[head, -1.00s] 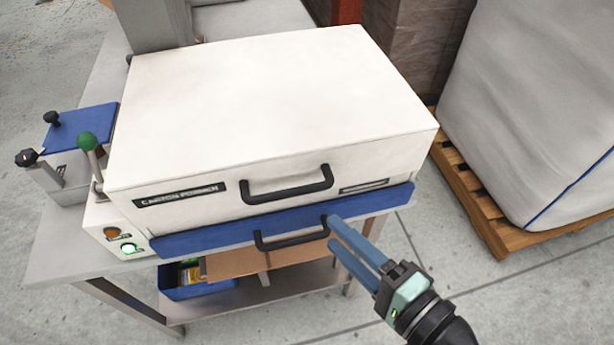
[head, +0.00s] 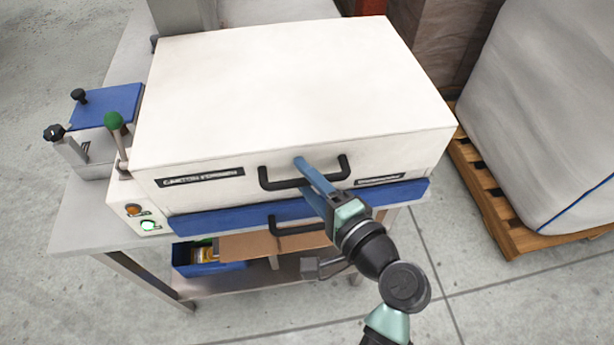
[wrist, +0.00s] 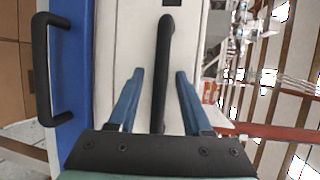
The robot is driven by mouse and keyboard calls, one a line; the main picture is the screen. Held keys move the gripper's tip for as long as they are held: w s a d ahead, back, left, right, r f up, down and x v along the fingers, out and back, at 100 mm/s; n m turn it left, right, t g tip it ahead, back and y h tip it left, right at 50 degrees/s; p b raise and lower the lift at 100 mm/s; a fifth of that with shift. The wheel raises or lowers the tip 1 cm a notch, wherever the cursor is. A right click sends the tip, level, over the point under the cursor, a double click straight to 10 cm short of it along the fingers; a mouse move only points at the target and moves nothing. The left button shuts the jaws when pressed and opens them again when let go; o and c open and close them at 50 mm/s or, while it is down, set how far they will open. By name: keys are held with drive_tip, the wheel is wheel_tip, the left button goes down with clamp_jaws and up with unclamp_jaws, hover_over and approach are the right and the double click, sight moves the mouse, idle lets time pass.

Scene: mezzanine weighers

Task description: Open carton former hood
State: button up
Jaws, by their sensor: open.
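The carton former hood (head: 290,90) is a large white box-shaped lid, and it is shut. A black bar handle (head: 278,184) is fixed on its front face, to the right of the name label (head: 200,178). My gripper (head: 308,172) is at this handle with its blue fingers open. In the wrist view the hood handle (wrist: 165,60) runs between the two open fingers (wrist: 158,75), with a gap on each side. A blue drawer front (head: 235,217) with its own black handle (head: 292,230) lies below the hood; that handle also shows at the left of the wrist view (wrist: 42,70).
A green-knobbed lever (head: 114,122) and lit buttons (head: 148,225) are at the machine's left. A smaller unit with a blue lid (head: 108,103) stands beside it. A blue bin (head: 210,268) sits on the shelf below. A large white sack (head: 550,110) on a pallet (head: 490,205) stands right.

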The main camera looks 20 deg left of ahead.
clamp_jaws()
idle(1.4)
